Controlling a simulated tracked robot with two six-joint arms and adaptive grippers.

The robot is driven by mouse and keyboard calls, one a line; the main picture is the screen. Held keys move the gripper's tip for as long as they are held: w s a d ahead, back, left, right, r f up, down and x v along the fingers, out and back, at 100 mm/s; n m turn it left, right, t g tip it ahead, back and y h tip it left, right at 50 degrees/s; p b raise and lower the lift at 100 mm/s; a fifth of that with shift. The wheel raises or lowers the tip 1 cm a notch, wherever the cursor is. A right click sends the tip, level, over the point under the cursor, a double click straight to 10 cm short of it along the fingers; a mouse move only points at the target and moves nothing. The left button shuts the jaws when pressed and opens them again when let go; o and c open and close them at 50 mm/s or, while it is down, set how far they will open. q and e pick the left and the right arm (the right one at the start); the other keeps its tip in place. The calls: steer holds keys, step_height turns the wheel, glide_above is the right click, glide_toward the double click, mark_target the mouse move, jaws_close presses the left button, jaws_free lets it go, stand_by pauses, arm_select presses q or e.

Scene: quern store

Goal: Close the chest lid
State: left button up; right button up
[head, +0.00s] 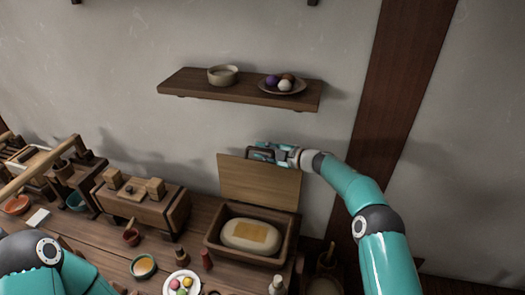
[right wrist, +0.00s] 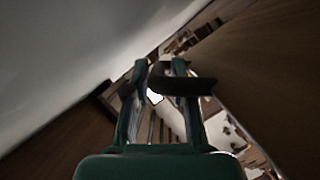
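The wooden chest (head: 211,250) stands on the table and holds a pale loaf-like block (head: 240,231) with a tan patch on top. Its flat wooden lid (head: 258,187) stands up steeply at the chest's back edge, so the chest is open. My right gripper (head: 262,153) is at the lid's upper edge, near the middle; whether it touches the lid is unclear. A broad brown surface fills the right side there. My left gripper is out of view; only my left arm shows.
A wall shelf (head: 215,89) with a bowl (head: 222,74) and a plate of round items is above the lid. A wooden box (head: 140,205) stands left of the chest.

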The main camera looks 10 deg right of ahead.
steer(key=shift+c, duration=0.2)
jaws_close()
steer(key=shift+s+f, duration=0.1)
steer(key=s+b, duration=0.1)
steer(key=s+a+b, duration=0.1)
steer(key=shift+s+a, duration=0.15)
steer(key=shift+s, duration=0.25)
steer(key=shift+o, duration=0.2)
jaws_free()
